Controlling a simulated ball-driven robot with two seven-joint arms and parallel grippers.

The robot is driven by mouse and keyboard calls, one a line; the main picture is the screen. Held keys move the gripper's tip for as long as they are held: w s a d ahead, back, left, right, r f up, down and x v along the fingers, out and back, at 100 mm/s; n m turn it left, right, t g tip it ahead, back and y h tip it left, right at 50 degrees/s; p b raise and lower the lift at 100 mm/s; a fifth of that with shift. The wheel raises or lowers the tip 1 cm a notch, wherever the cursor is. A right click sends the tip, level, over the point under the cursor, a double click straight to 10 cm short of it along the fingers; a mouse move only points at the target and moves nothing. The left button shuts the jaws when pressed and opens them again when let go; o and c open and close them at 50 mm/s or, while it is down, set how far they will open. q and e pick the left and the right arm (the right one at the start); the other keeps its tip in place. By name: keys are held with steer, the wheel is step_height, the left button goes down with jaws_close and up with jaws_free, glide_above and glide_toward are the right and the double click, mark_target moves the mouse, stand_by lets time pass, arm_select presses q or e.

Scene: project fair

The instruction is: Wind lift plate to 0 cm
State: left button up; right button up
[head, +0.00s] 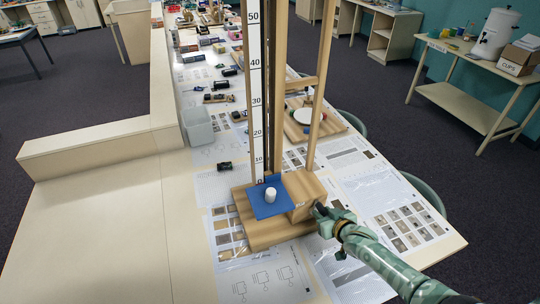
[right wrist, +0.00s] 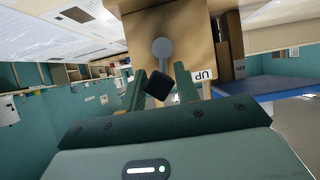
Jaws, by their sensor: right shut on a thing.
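The blue lift plate (head: 260,208) sits low on the wooden lift tower, with its back edge close to the 0 mark of the white scale (head: 256,100). My right gripper (head: 320,211) is at the right side of the wooden box (head: 303,190) at the tower's foot. In the right wrist view its fingers (right wrist: 160,84) are shut on a black crank knob (right wrist: 157,86), below a grey round hub (right wrist: 161,48). An "UP" label (right wrist: 203,75) is beside it. The blue plate edge (right wrist: 275,86) shows at right. My left gripper is not in view.
The tower's wooden base (head: 250,236) stands on a long table with printed sheets. A grey bin (head: 197,126) and a small black part (head: 224,166) lie to the left. Another wooden device (head: 310,122) with a white disc is behind. The table's near left is clear.

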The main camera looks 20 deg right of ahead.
steer(key=o, duration=0.9)
steer(key=p+v, duration=0.5)
steer(key=shift+r, duration=0.25)
steer(key=p+v, duration=0.2)
steer(key=v, duration=0.1)
steer(key=shift+f, duration=0.25)
